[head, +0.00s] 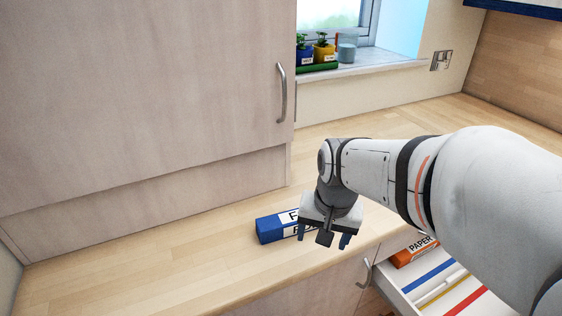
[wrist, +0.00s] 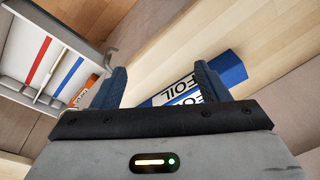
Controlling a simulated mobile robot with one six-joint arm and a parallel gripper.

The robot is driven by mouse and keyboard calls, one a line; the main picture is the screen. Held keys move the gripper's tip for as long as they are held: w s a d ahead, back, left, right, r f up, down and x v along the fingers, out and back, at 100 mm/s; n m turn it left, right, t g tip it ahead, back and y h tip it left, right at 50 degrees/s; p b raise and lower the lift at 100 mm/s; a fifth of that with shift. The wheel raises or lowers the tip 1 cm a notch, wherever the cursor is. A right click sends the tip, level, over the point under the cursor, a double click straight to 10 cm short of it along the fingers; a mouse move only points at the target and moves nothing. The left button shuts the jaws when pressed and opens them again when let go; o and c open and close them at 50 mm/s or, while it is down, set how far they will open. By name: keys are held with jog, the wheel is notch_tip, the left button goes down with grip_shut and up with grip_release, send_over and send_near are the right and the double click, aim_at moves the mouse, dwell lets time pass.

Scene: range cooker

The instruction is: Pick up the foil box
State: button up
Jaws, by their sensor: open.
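The foil box (head: 270,228) is a long blue box with white labels and dark lettering, lying on the wooden worktop near its front edge. My gripper (head: 324,240) hangs in front of its right part and hides that end. In the wrist view the foil box (wrist: 231,68) runs diagonally beyond and partly between the two blue fingers of my gripper (wrist: 160,88), with "FOIL" readable. The jaws are apart with nothing held between them. The gripper body hides the near part of the box.
An open drawer (head: 440,287) below the worktop (head: 140,265) has coloured dividers and an orange paper box (head: 412,251). A tall cabinet (head: 140,100) with a handle stands behind on the left. Potted plants (head: 323,50) sit on the windowsill. The worktop left of the foil box is clear.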

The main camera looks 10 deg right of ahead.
jog(key=w+m+p, duration=0.1)
jog(key=w+m, duration=0.1)
jog(key=w, duration=0.1)
jog(key=w+r+m+g+p, duration=0.1)
jog(key=w+m+p, duration=0.1)
jog(key=w, duration=0.1)
jog(key=w+m+p, duration=0.1)
jog(key=w+m, duration=0.1)
jog(key=w, duration=0.1)
jog(key=shift+d+r+y, duration=0.15)
jog(key=shift+d+y, duration=0.05)
jog(key=shift+y, duration=0.2)
jog(key=w+f+m+p, duration=0.1)
jog(key=w, duration=0.1)
jog(key=w+m+p, duration=0.1)
jog(key=w+m, duration=0.1)
jog(key=w+f+m+g+p, duration=0.1)
jog(key=m, duration=0.1)
jog(key=shift+w+d+f, duration=0.3)
jog(key=shift+w, duration=0.1)
jog(key=shift+w+f+y+p, duration=0.15)
jog(key=shift+f+y+p, duration=0.15)
jog(key=f, duration=0.2)
jog(key=f+p, duration=0.1)
jog(key=f, duration=0.2)
jog(key=a+f+p, duration=0.1)
jog(key=f, duration=0.1)
jog(key=shift+w+f, duration=0.1)
jog(key=shift+f, duration=0.25)
jog(key=c, duration=1.2)
